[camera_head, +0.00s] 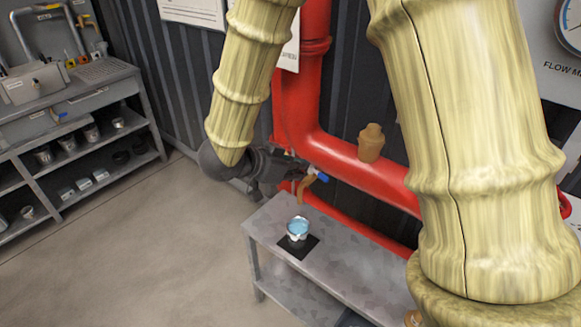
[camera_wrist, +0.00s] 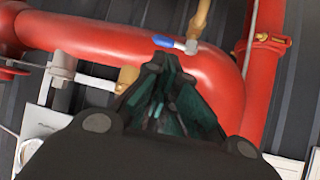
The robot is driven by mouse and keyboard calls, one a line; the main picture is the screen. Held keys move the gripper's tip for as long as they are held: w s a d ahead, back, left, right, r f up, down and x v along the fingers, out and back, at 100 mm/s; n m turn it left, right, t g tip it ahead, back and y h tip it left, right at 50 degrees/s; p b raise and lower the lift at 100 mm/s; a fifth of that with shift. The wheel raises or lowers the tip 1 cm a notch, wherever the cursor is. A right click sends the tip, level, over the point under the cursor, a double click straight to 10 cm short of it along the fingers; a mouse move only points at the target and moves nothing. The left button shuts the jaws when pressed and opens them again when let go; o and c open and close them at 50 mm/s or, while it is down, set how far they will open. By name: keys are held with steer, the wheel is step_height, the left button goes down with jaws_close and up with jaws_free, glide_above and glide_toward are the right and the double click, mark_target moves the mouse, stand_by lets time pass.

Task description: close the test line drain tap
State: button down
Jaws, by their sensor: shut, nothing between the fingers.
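The tap with a blue lever handle (camera_head: 321,177) and a brass spout (camera_head: 305,188) sits on the red pipe, above a small cup. In the wrist view its blue handle (camera_wrist: 163,41) lies across the red pipe, with a silver end and the brass body (camera_wrist: 201,18) to its right. My gripper (camera_head: 288,166) is shut and empty, just left of the tap in the head view. In the wrist view my gripper's fingertips (camera_wrist: 163,62) are just below the blue handle; I cannot tell if they touch. Part of the tap is hidden behind my gripper in the head view.
The cup with a blue top or contents (camera_head: 298,228) stands on a black mat on a grey metal bench (camera_head: 350,272). The large red pipe (camera_head: 350,160) runs behind it. A shelved workbench (camera_head: 75,135) stands at left. The floor between is clear.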

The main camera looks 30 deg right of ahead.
mark_target(319, 174)
steer(key=x, duration=0.9)
steer(key=shift+p, duration=0.4)
